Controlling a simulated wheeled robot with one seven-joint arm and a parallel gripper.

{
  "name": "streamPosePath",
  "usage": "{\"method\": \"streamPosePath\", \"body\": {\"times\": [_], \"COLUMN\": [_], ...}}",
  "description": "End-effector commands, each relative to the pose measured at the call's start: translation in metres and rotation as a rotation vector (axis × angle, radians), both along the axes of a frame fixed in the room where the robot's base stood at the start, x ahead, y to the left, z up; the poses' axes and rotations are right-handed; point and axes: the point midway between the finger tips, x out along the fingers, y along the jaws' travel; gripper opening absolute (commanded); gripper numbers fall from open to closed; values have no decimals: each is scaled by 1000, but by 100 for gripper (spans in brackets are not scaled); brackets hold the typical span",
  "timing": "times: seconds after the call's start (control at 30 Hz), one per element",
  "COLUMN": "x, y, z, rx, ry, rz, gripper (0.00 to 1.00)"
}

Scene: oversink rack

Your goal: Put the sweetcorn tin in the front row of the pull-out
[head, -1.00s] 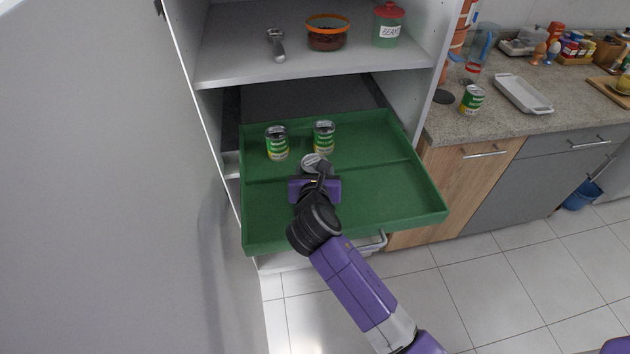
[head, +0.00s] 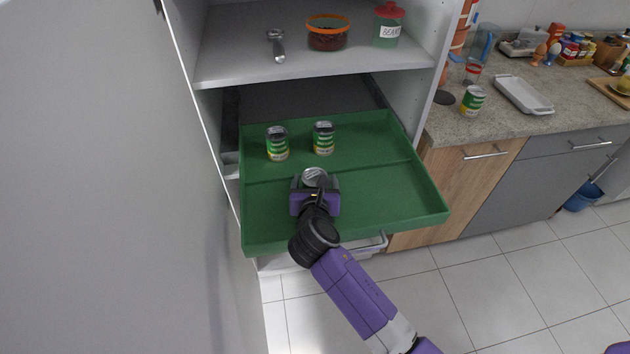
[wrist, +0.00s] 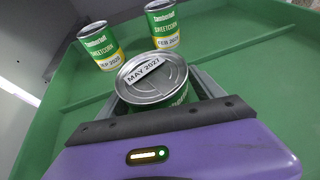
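The sweetcorn tin (head: 314,176), with a "MAY 2027" lid (wrist: 152,76), stands in the front part of the green pull-out (head: 390,205), just in front of its low divider. It looks upright; my gripper hides its lower body in the head view. My gripper (head: 315,183) reaches in from the front and its fingers are spread on either side of the tin. In the wrist view a gap shows between the tin and the right finger (wrist: 208,85). Two other sweetcorn tins, left (head: 277,143) and right (head: 324,138), stand behind the divider.
The pull-out's front part is clear left and right of the tin. A shelf (head: 240,70) above holds a bowl (head: 328,33), a scoop (head: 276,45) and a beans jar (head: 388,25). Another tin (head: 472,100) and a white tray (head: 523,94) are on the counter.

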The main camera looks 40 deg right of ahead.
Motion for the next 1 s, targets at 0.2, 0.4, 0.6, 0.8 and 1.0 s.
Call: {"method": "streamPosePath", "body": {"times": [0.2,0.4,0.6,0.8,1.0], "x": [0,-14,-41,-64,-76], "y": [0,14,42,65,77], "z": [2,11,26,40,48], "rx": [1,1,0,1,0], "ry": [-1,-1,0,0,0], "rz": [0,2,4,2,1], "gripper": [77,77,77,77,77]}}
